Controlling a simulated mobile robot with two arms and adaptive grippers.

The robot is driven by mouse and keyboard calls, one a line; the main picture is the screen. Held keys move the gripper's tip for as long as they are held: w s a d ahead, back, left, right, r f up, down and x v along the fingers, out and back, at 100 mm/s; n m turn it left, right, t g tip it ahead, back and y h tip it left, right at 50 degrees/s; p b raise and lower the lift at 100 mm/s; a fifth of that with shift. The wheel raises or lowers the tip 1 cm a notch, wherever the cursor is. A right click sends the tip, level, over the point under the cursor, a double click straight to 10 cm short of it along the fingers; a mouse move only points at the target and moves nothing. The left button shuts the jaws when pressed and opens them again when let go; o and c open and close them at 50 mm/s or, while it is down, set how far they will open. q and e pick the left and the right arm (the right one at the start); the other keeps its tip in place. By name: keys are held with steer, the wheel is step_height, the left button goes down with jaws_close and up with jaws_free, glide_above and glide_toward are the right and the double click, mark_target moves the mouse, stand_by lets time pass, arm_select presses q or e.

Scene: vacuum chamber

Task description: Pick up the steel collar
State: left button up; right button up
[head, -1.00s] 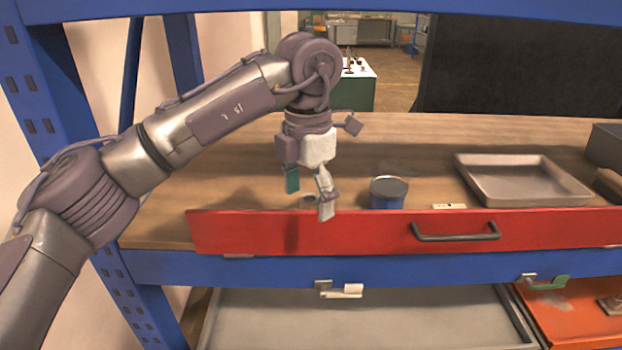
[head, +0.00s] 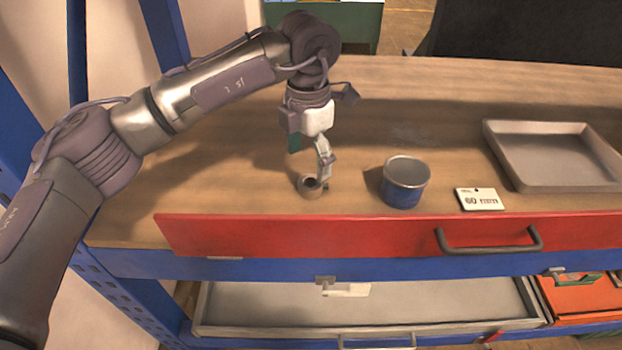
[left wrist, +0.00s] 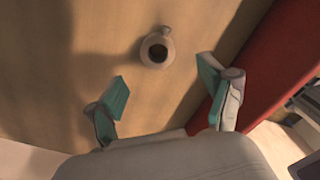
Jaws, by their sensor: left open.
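The steel collar (head: 310,187) is a small round ring with a dark hole. It lies on the wooden shelf top just behind the red front panel. In the left wrist view the collar (left wrist: 157,48) shows whole, with a small knob at its rim, beyond the fingertips. My left gripper (head: 309,158) points down above the collar, open and empty. In the head view one finger overlaps the collar's upper edge. In the left wrist view its teal-padded fingers (left wrist: 164,80) are spread wide. I cannot tell the exact height gap. My right gripper is not in view.
A blue can (head: 404,184) stands right of the collar. A white label card (head: 479,199) and a grey metal tray (head: 555,184) lie further right. The red panel (head: 330,237) with its handle borders the front. The wood behind the gripper is clear.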

mark_target(310, 179)
arm_select(q)
step_height(310, 179, down, 2)
steer(key=shift+w+p, duration=0.15)
steer(key=shift+p, duration=0.4)
step_height(310, 179, down, 4)
steer(key=shift+d+r+p, duration=0.15)
steer(key=shift+r+p, duration=0.05)
steer(key=shift+p, duration=0.95)
steer(key=shift+w+f, duration=0.1)
steer(key=shift+f, duration=0.35)
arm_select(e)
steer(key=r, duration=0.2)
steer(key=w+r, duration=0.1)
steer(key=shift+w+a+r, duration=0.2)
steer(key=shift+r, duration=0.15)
arm_select(q)
steer(key=c, duration=1.3)
steer(key=shift+c, duration=0.7)
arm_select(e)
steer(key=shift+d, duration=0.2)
arm_select(q)
steer(key=shift+r, duration=0.1)
